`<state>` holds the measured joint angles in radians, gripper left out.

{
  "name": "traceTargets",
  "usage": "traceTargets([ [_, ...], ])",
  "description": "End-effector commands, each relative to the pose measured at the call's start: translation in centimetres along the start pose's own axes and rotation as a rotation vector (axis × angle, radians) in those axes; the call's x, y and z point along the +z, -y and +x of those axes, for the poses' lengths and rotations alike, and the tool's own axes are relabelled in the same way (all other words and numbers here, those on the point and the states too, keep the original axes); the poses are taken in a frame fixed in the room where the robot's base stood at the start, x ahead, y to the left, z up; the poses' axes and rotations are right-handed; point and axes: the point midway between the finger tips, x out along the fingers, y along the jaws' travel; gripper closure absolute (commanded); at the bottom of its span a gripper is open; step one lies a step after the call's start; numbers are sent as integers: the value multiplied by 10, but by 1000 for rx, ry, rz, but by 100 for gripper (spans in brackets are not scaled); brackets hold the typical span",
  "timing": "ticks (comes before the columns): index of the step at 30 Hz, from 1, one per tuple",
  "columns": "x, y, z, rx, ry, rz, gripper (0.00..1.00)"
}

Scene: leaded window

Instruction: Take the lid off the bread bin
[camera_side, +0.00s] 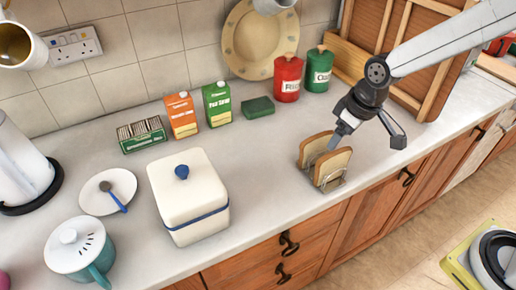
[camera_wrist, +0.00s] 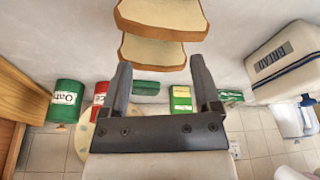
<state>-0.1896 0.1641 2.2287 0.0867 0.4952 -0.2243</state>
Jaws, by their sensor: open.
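The bread bin (camera_side: 198,232) is a cream-white box with a blue band, standing on the counter left of centre in the side view. Its lid (camera_side: 180,200) is on, with a blue knob (camera_side: 182,172) on top. In the wrist view the bin (camera_wrist: 264,68) appears at the right edge, with BREAD lettered on its side and the blue knob (camera_wrist: 307,101) below. My gripper (camera_side: 366,146) is open, fingers spread, well to the right of the bin, above or beside a toast rack.
Toast slices (camera_side: 333,165) stand in a wire rack near the gripper. A plate with a spoon (camera_side: 117,198) and a teal pot (camera_side: 85,250) stand left of the bin. Counter between bin and rack is clear.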

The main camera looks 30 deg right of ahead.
Motion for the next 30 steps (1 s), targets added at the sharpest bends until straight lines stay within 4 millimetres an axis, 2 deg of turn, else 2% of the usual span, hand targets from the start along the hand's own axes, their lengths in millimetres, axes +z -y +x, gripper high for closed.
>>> traceTargets([
  [1, -18, 12, 0, -16, -6, -56, 20],
  [6, -68, 56, -2, -70, -25, -233, 20],
  [11, -108, 104, -6, -125, -46, -403, 20],
  [15, -137, 153, -11, -177, -69, -555, 20],
  [21, -162, 220, -20, -247, -100, -748, 20],
  [24, -168, 242, -24, -270, -112, -814, 20],
  [27, -171, 256, -27, -285, -121, -853, 20],
  [30, -172, 261, -28, -291, -123, -868, 20],
])
